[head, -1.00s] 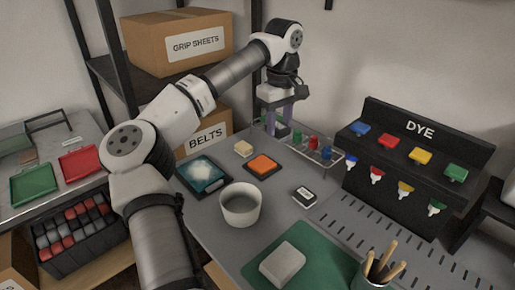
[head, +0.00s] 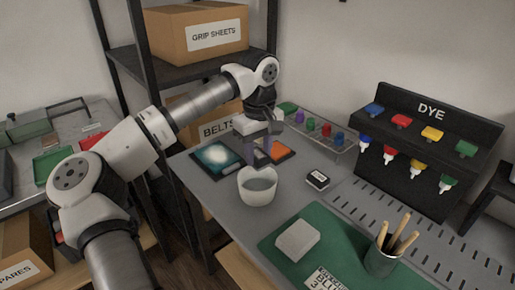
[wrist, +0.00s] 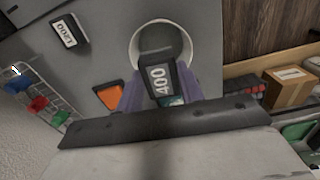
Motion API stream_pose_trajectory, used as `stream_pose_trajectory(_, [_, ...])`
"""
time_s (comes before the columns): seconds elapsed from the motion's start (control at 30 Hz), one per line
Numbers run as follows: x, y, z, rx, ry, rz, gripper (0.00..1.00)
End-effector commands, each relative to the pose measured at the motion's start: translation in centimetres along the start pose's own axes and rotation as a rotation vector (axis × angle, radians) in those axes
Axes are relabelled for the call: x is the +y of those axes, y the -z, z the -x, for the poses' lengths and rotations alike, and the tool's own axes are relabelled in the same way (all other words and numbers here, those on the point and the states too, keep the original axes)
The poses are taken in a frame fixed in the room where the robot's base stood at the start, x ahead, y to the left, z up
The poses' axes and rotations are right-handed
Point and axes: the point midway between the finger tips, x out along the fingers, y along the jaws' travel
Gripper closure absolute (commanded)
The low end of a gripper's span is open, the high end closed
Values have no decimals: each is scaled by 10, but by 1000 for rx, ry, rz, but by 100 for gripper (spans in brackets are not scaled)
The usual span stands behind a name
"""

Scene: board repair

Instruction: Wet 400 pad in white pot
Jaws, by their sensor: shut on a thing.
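The white pot (head: 258,191) stands upright on the grey bench, with greyish contents inside. My gripper (head: 259,158) is just behind the pot in the head view, its purple fingers pointing down. In the wrist view my gripper (wrist: 161,98) is shut on a dark pad with a white label reading 400 (wrist: 160,80). The pad overlaps the near part of the round pot rim (wrist: 136,40) there. I cannot tell its height over the pot. The pad is not clearly visible in the head view.
An orange pad (head: 279,152) and a tray with a pale glowing patch (head: 216,155) lie behind the pot. A dark 1200 block (head: 317,180) lies to its right. A wire rack of coloured bottles (head: 326,131), the dye stand (head: 412,160) and a green mat (head: 340,250) are near.

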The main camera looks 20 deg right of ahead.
Motion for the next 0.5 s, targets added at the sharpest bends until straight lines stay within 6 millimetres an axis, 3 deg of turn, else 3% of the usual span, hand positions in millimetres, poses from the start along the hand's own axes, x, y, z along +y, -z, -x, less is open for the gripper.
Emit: stream_pose_trajectory(0.5, [0, 0, -54, -1, 1, 1, 81])
